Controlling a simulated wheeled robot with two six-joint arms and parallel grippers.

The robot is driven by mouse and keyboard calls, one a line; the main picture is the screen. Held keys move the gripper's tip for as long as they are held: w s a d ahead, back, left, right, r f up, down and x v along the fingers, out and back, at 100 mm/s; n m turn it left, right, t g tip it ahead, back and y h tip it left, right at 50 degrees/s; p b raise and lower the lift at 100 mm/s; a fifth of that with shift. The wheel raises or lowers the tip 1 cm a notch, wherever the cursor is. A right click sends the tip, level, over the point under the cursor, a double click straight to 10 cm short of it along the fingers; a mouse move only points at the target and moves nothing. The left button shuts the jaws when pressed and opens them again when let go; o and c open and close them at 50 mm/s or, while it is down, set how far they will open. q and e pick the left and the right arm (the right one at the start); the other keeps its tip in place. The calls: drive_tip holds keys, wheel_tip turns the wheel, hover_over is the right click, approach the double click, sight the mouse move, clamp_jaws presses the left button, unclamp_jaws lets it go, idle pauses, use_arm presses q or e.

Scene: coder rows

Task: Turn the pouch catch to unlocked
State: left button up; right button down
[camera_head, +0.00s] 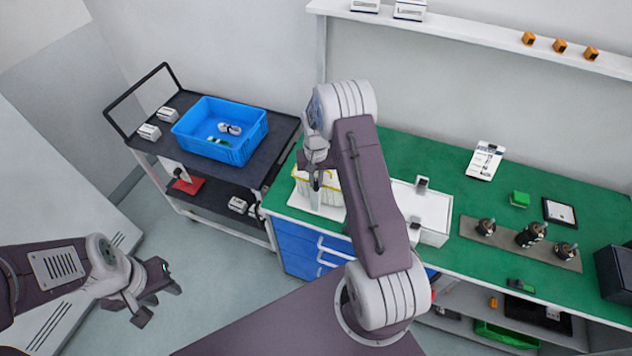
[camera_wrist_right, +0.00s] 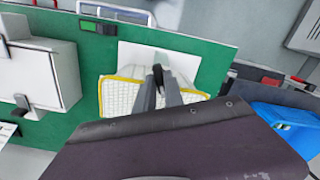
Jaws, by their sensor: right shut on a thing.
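The pouch (camera_head: 332,194) is a white, grid-patterned body with yellow edging. It stands on a white base plate at the left end of the green bench, partly behind my right arm. In the right wrist view the pouch (camera_wrist_right: 118,98) shows around my fingers. My right gripper (camera_head: 316,184) points down at the pouch. In the right wrist view its fingers (camera_wrist_right: 158,76) are closed around a small dark piece at the pouch's middle, probably the catch. The fingers hide most of it, so its turned position cannot be told. My left gripper (camera_head: 150,292) is open and empty over the floor, far from the bench.
A white box (camera_head: 432,208) stands right of the pouch. Farther right are a green block (camera_head: 519,199) and a plate with several dark knobs (camera_head: 530,236). A dark cart (camera_head: 180,146) with a blue bin (camera_head: 243,150) stands left of the bench.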

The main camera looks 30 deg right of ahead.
drive_tip(key=n+b, duration=0.1)
drive_tip(key=n, duration=0.5)
drive_tip(key=shift+w, duration=0.1)
drive_tip(key=n, duration=0.3)
drive_tip(key=shift+r+n+b, duration=0.1)
drive_tip(key=shift+n+b, duration=0.3)
drive_tip(key=shift+n, duration=1.5)
drive_tip(key=c, duration=1.7)
unclamp_jaws()
drive_tip(key=shift+o, duration=1.3)
